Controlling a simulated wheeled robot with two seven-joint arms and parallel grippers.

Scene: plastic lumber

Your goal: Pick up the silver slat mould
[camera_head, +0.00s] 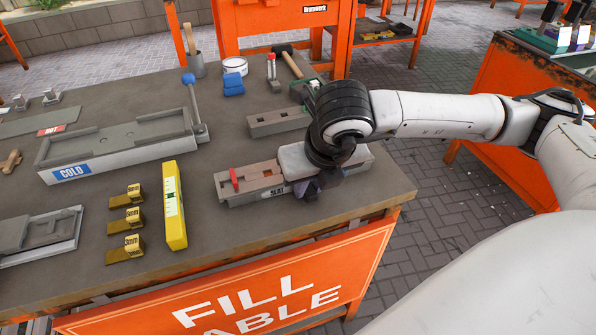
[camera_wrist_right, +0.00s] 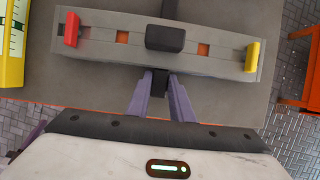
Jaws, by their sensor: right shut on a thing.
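The silver slat mould (camera_head: 243,172) is a long grey block labelled SLAT near the table's front right edge. It appears to rest on the table. My right gripper (camera_head: 307,188) is over its front side. In the right wrist view the mould (camera_wrist_right: 205,60) lies across the top, with a red piece (camera_wrist_right: 71,29) at its left end and a yellow piece (camera_wrist_right: 252,56) at its right. There my right gripper (camera_wrist_right: 160,84) is shut on a small dark tab at the mould's near side. My arm hides part of the mould in the head view. My left gripper is not seen.
A second grey mould (camera_head: 278,122) lies just behind. A yellow level (camera_head: 174,205) and yellow blocks (camera_head: 126,221) lie to the left. A long COLD trough (camera_head: 120,155) with a blue-knobbed lever is farther left. The table's orange front edge is close.

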